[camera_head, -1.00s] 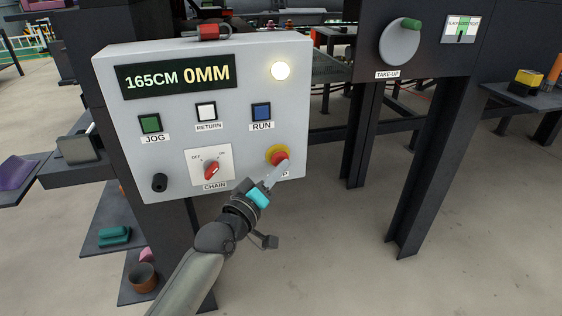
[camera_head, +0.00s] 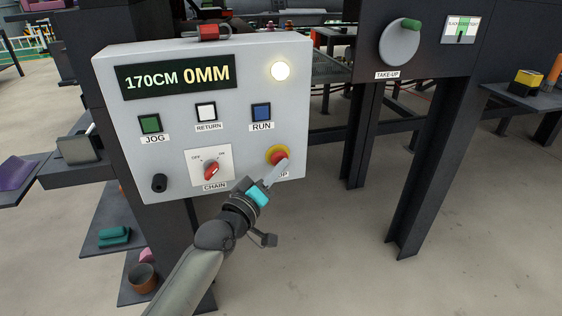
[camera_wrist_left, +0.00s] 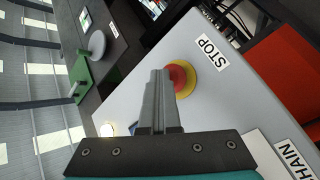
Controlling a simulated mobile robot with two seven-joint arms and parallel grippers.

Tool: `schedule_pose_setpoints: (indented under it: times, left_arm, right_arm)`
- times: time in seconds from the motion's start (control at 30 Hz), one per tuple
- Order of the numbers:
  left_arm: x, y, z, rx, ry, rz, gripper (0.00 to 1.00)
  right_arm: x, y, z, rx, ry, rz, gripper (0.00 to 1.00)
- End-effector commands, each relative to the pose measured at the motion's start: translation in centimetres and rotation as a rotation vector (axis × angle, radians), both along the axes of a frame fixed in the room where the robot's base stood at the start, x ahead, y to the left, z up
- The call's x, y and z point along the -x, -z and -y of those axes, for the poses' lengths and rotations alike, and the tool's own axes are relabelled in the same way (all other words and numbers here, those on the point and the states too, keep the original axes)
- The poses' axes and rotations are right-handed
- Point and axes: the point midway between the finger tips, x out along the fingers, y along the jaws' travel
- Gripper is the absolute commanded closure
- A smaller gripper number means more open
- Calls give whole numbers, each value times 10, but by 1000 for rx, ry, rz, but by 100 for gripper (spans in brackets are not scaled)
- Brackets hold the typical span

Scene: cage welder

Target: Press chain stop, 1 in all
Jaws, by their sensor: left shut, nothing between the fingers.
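The chain stop is a red mushroom button (camera_head: 279,157) on a yellow ring at the lower right of the grey control box (camera_head: 230,90). My left gripper (camera_head: 284,164) is shut and empty, its fingertips in front of the button in the head view. The fingers partly cover the STOP label there. In the left wrist view the red button (camera_wrist_left: 178,78) shows just beyond and beside the shut fingertips (camera_wrist_left: 160,74), with the STOP label (camera_wrist_left: 211,52) clear. I cannot tell whether the tips touch the button. The right gripper is not in view.
The box has a display (camera_head: 178,77) reading 170CM 0MM, a lit lamp (camera_head: 280,71), JOG (camera_head: 150,123), RETURN (camera_head: 206,111) and RUN (camera_head: 261,112) buttons, and a red CHAIN knob (camera_head: 211,169). A dark steel leg (camera_head: 440,160) stands to the right, with open floor in front.

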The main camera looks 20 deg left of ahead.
Motion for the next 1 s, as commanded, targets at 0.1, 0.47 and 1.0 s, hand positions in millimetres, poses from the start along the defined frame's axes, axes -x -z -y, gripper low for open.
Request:
schedule_pose_setpoints:
  times: [0.1,0.47,1.0]
  left_arm:
    - [4,-2,2,0,-1,0,100]
    - [14,-1,9,0,-1,2,100]
    - [41,-2,27,2,0,-2,100]
  right_arm:
    - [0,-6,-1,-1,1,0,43]
    - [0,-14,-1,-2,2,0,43]
    - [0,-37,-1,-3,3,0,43]
